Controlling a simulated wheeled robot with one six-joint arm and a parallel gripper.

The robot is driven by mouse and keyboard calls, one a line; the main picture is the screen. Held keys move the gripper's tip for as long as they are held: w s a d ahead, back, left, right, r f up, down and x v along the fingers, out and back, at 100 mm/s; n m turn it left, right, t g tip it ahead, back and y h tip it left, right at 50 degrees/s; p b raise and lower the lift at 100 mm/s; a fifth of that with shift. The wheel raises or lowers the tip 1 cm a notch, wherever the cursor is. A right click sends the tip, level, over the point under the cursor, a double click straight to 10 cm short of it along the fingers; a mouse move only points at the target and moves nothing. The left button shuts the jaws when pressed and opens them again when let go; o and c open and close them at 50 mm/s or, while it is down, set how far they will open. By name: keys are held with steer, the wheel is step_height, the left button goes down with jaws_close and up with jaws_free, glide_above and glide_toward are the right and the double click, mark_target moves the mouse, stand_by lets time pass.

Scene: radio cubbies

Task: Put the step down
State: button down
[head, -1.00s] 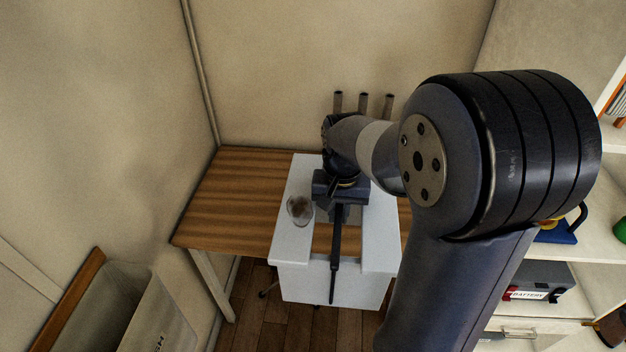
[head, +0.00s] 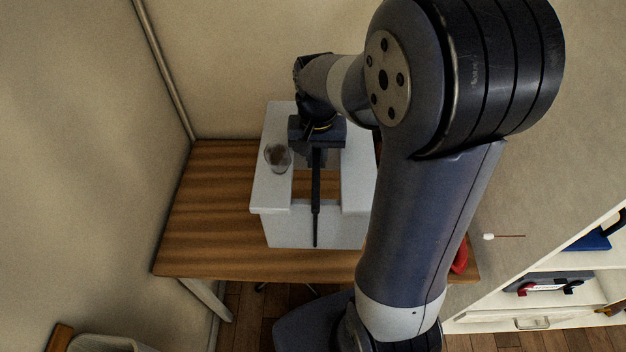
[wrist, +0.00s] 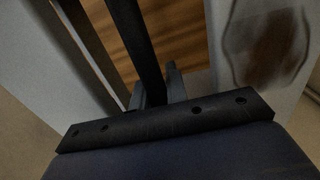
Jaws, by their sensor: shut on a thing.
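The step (head: 290,230) is a pale grey block with a slot open through its top and a dark bar (head: 316,205) running along the middle of the slot. It is upright over the wooden table (head: 205,210); I cannot tell whether it touches the tabletop. My gripper (head: 317,152) points down at the slot and is shut on the step's dark bar. In the wrist view the fingers (wrist: 158,92) close around the bar, with the pale step (wrist: 55,80) on both sides. A clear glass (head: 278,158) with something brownish in it stands on the step's left part.
A wall stands behind the table and another at its left. Shelves (head: 540,310) with a blue thing (head: 597,238) and a battery box are at the right. Something red (head: 460,258) lies by the table's right end. Bare tabletop shows left of the step.

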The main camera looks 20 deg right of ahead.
step_height(320, 180, down, 10)
steer(key=shift+r+p, duration=0.25)
steer(key=shift+p, duration=0.15)
stand_by(0.3)
steer(key=shift+f, duration=0.15)
steer(key=c, duration=1.4)
jaws_free()
step_height(320, 180, up, 12)
steer(key=shift+r+b, duration=0.15)
steer(key=shift+b, duration=0.15)
steer(key=shift+s, duration=0.1)
